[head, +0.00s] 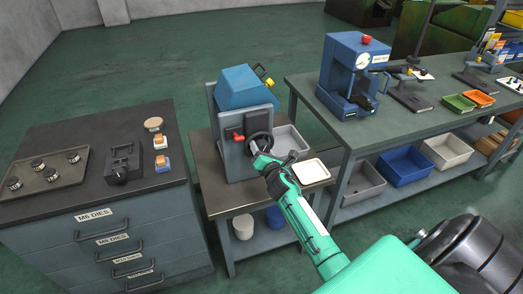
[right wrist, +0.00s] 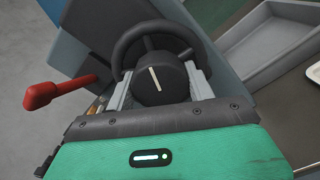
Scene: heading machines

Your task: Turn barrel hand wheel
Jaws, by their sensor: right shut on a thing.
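The barrel machine has a blue tilted barrel (head: 250,87) on a grey stand, on a small bench. Its black hand wheel (head: 262,143) is on the front side of the stand. In the right wrist view the hand wheel (right wrist: 138,48) shows its rim and a round hub with a white line. My right gripper (head: 262,160) is at the wheel. In the right wrist view its two fingers (right wrist: 160,88) stand on either side of the hub, shut on it. My left gripper is in neither view.
A red-knobbed lever (right wrist: 45,95) sticks out left of the wheel. A grey bin (head: 288,140) and white tray (head: 310,171) lie right of the machine. A die cabinet (head: 85,215) stands left, and a bench with a blue press (head: 350,75) stands right.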

